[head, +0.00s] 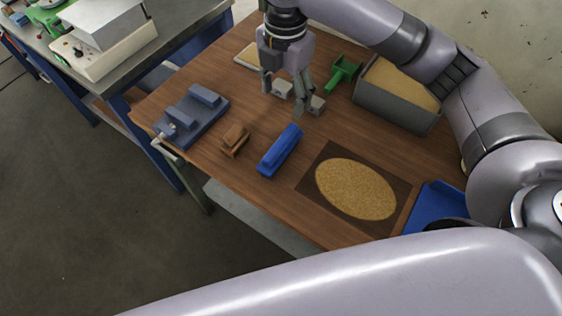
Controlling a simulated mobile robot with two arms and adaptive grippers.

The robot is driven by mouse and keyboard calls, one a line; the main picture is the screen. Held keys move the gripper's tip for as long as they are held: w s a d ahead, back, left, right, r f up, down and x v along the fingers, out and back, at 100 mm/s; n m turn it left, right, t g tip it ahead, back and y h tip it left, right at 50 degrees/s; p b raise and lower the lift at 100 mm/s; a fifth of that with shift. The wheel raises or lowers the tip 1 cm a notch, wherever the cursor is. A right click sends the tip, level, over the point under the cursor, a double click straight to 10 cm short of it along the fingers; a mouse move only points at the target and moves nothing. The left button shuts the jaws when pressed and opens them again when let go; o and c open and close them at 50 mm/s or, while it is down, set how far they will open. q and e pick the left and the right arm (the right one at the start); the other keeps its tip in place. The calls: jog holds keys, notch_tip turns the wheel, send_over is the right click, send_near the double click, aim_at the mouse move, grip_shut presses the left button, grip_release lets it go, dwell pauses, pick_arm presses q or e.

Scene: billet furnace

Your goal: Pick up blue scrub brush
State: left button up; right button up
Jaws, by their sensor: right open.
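The blue scrub brush (280,151) lies on the wooden table (240,183), a long blue block set diagonally near the middle. My right gripper (298,100) hangs over the table, above and slightly right of the brush in the picture. Its fingers are apart and nothing is between them. It does not touch the brush. My left gripper does not show.
A brown brush-like block (235,140) lies just left of the blue brush. A blue-grey vise-like fixture (192,115) stands further left. An oval tan mat (355,189), a grey bin of sand (398,112), a green scoop (343,71) and a blue dustpan-like tray (437,207) are right.

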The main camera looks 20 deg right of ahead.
jog(key=s, duration=0.1)
jog(key=p, duration=0.2)
send_over(281, 141)
jog(key=shift+n, duration=0.4)
notch_tip(281, 141, down, 9)
jog(key=shift+s+r, duration=0.1)
jog(key=shift+r, duration=0.05)
notch_tip(281, 141, down, 4)
jog(key=shift+s+r, duration=0.15)
jog(key=shift+f+p, duration=0.25)
jog(key=shift+p, duration=0.1)
notch_tip(281, 141, down, 4)
jog(key=shift+f+p, duration=0.2)
jog(key=shift+p, duration=0.6)
jog(key=shift+w+f, duration=0.15)
jog(key=shift+w, duration=0.05)
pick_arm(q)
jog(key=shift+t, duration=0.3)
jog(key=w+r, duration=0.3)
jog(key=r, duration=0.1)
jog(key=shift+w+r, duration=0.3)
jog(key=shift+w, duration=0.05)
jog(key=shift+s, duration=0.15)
pick_arm(e)
jog(key=shift+c, duration=0.6)
